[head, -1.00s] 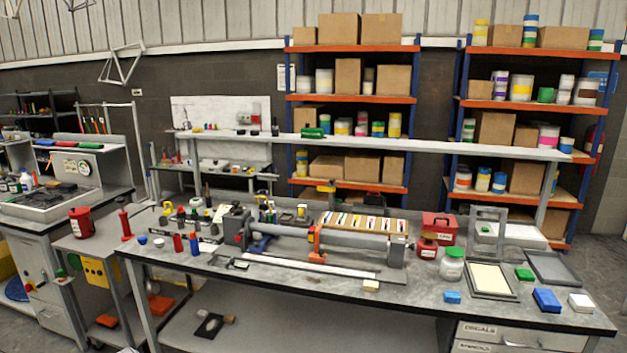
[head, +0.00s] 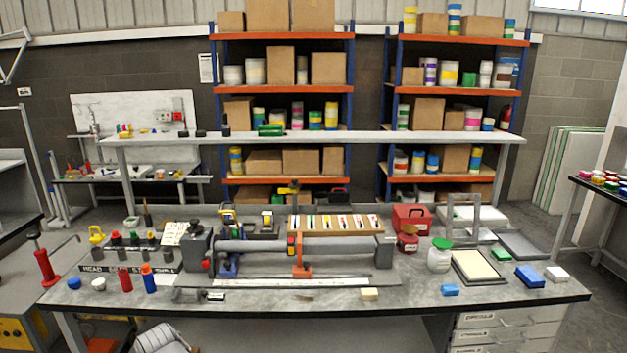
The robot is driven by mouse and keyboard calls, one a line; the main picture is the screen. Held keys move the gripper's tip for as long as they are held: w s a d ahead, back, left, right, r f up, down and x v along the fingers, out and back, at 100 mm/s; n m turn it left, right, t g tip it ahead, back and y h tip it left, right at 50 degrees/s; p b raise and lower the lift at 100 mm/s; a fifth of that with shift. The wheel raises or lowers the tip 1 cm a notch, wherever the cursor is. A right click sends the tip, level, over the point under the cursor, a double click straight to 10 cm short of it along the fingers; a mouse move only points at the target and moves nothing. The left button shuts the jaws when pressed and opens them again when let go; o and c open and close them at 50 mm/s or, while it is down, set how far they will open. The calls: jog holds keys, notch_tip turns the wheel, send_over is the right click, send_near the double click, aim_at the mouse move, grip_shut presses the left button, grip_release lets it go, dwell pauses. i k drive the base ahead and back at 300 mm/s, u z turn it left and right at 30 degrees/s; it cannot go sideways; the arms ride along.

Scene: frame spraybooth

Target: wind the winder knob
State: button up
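A long grey tube fixture (head: 335,246) lies along the workbench (head: 335,305). A grey box-shaped head (head: 197,243) stands at its left end, with a small red knob (head: 208,265) low on its front. This may be the winder knob; at this size I cannot be certain. An orange clamp (head: 301,260) stands at the middle of the tube, and a grey block (head: 384,250) is at its right end. My gripper's fingers do not show. A grey ribbed part at the bottom left edge may be my arm.
A red bottle (head: 125,279) and a blue bottle (head: 149,278) stand left of the fixture. A rail (head: 285,283) lies in front. A green-lidded jar (head: 439,256), a framed screen (head: 479,267) and a blue box (head: 530,276) are to the right. A raised shelf (head: 330,140) spans behind.

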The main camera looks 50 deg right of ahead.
aim_at(295, 185)
jog(key=z, duration=0.45)
jog(key=i, duration=0.8)
jog(key=z, duration=0.5)
jog(key=k, duration=0.9)
jog(key=z, duration=0.1)
jog(key=i, duration=0.6)
